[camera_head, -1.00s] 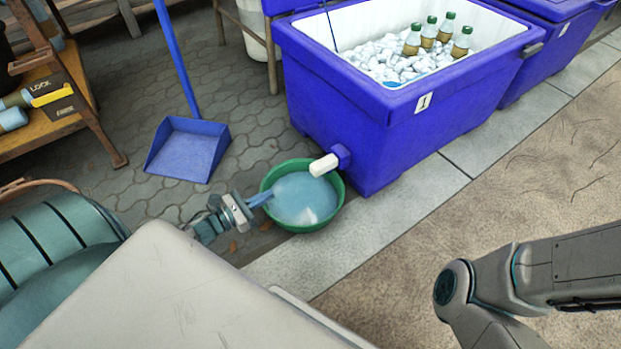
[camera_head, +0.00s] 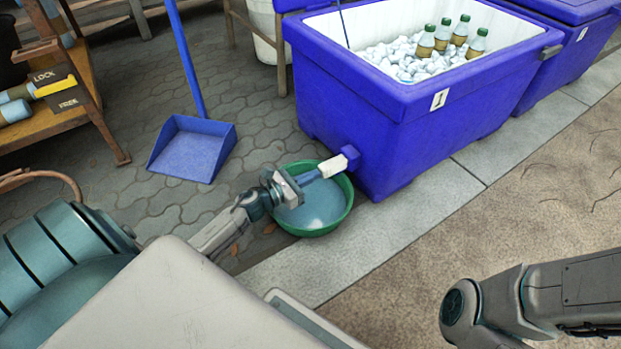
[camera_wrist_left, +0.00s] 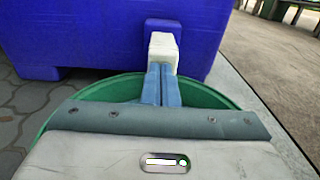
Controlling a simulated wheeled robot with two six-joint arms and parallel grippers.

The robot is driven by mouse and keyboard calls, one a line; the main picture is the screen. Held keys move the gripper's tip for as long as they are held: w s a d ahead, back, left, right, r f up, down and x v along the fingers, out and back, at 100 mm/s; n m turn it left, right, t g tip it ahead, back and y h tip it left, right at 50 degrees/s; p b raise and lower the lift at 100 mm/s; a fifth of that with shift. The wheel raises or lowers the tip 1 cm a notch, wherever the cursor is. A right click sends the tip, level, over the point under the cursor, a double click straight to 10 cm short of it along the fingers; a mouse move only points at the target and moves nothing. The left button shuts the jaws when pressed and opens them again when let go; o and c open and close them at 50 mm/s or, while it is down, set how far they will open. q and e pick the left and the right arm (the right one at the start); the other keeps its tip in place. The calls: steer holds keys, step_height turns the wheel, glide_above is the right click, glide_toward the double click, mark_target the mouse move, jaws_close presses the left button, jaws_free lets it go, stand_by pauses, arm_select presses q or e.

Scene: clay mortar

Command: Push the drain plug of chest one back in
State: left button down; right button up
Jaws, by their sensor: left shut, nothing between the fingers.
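Chest one (camera_head: 400,140) is the blue cool box with a "1" label, open and full of ice and bottles. Its white drain plug (camera_head: 333,165) sticks out of a blue boss (camera_head: 350,156) low on its side. My left gripper (camera_head: 316,175) is shut and empty, its fingertips at the plug's outer end. In the left wrist view the blue fingers (camera_wrist_left: 161,82) line up with the white plug (camera_wrist_left: 163,52); they look touching or nearly so. How deep the plug sits is hidden. My right gripper is out of view; only part of that arm shows.
A green basin (camera_head: 342,208) with water stands under the plug and my left gripper. A blue dustpan (camera_head: 190,148) lies to the left. A wooden rack (camera_head: 75,110) stands far left. A second blue chest (camera_head: 560,60) is behind at right. The paving at right is clear.

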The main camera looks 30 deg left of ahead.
arm_select(q)
steer(key=shift+w, duration=0.1)
steer(key=x, duration=0.3)
steer(key=shift+r, duration=0.1)
steer(key=shift+w, duration=0.1)
stand_by(0.3)
